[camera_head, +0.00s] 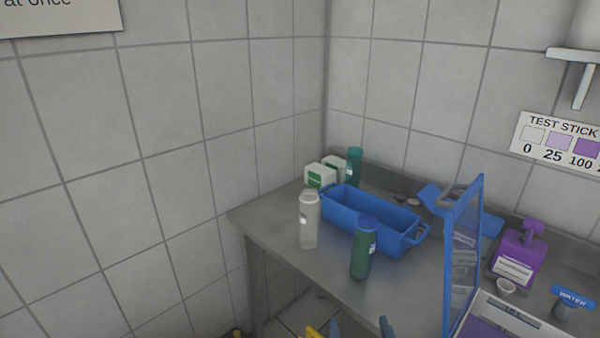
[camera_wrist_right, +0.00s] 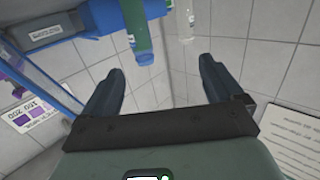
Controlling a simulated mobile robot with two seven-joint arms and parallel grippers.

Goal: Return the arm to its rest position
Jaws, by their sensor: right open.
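The rest of my right arm is out of the head view. My left gripper is not in view.
On the counter stand a blue bin (camera_head: 372,219), a pale bottle (camera_head: 309,222), a green blue-capped bottle (camera_head: 363,250) and a purple bottle (camera_head: 518,252). An upright blue-framed panel (camera_head: 462,260) rises at the right. A yellow thing (camera_head: 313,332) is cut off at the bottom.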

